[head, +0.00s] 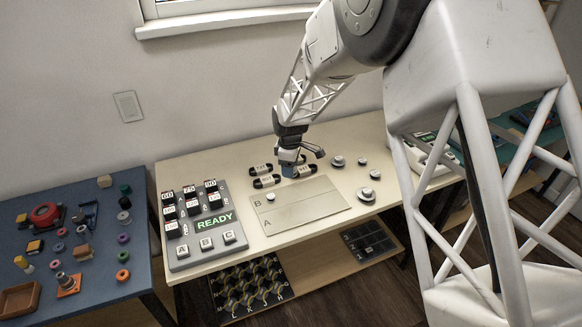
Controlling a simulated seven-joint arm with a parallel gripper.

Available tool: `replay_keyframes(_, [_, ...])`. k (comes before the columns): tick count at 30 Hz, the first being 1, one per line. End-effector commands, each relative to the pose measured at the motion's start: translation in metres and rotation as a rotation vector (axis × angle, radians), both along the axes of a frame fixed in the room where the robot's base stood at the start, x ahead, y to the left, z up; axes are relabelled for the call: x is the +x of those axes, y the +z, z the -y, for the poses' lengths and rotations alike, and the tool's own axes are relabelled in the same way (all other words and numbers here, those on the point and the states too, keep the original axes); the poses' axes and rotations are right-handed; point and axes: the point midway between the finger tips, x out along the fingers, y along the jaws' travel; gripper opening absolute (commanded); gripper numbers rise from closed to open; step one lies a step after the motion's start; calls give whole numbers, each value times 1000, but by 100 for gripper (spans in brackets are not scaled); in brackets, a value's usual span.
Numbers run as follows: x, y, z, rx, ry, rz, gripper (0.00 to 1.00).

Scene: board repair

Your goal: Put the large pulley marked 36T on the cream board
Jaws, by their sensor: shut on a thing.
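My gripper (289,168) is low over the back edge of the cream board (312,207), pointing down. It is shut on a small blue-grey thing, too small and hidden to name. The board is a pale flat plate lettered A and B, with one small round metal piece (270,197) near the B. Round silver pulley-like pieces lie to the right of my gripper: one (366,194) by the board's right edge, others (337,160) (375,174) farther back. Their marks are too small to read, so I cannot tell which is 36T.
Dark looped pieces with white labels (267,181) lie around my gripper, behind the board. A grey panel (206,222) reading READY, with buttons A, B and C, stands left of the board. A blue table (95,285) at the far left holds many small parts.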

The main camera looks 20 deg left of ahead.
Motion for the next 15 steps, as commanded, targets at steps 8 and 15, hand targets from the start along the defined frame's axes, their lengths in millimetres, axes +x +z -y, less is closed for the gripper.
replay_keyframes(8, [0, -7, 0, 0, 0, -1, 28])
replay_keyframes(15, [0, -22, 0, -1, 0, -1, 28])
